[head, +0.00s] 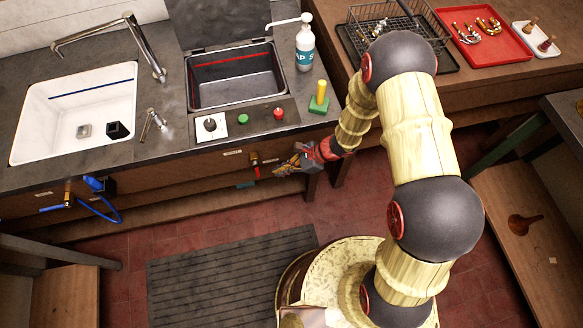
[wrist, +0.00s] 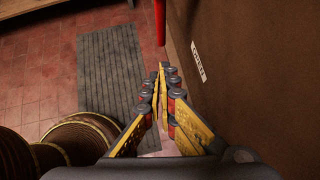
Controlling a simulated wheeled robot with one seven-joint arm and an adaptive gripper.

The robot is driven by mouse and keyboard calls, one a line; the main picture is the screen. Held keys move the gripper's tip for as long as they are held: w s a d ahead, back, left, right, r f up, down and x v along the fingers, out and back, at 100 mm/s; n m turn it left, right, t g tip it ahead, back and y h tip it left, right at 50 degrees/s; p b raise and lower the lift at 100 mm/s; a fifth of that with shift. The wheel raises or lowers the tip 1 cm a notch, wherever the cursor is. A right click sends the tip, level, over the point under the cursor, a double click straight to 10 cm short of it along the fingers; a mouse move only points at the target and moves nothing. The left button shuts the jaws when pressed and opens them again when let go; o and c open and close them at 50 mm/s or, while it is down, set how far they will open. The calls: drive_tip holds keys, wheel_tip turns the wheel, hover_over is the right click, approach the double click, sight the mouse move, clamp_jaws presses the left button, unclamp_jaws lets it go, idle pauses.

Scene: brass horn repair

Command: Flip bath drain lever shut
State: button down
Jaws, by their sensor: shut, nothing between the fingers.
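A brass valve (head: 254,158) with a red lever (head: 257,172) is on the cabinet front below the dark bath basin (head: 236,80). The lever hangs downward in the head view. In the wrist view the red lever (wrist: 160,22) enters from the top edge, and its visible end is just beyond my fingertips. My gripper (head: 279,171) is right of the lever, close to the cabinet front, with a small gap between them. In the wrist view my gripper (wrist: 160,70) has its fingers together with nothing held. The valve body is outside the wrist view.
A label plate (wrist: 198,62) is on the wooden panel right of my fingers. A blue hose (head: 105,210) and blue handle (head: 95,184) are at the left. The floor by the grey mat (head: 225,275) is clear.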

sight(257, 170)
drive_tip(key=shift+s+a+b, duration=0.1)
drive_tip(key=shift+a+b, duration=0.2)
drive_tip(key=shift+a, duration=1.7)
drive_tip(key=shift+f, duration=0.1)
drive_tip(key=shift+a+f+y+b, duration=0.1)
drive_tip(key=shift+a+y+b, duration=0.05)
drive_tip(key=shift+y+b, duration=0.3)
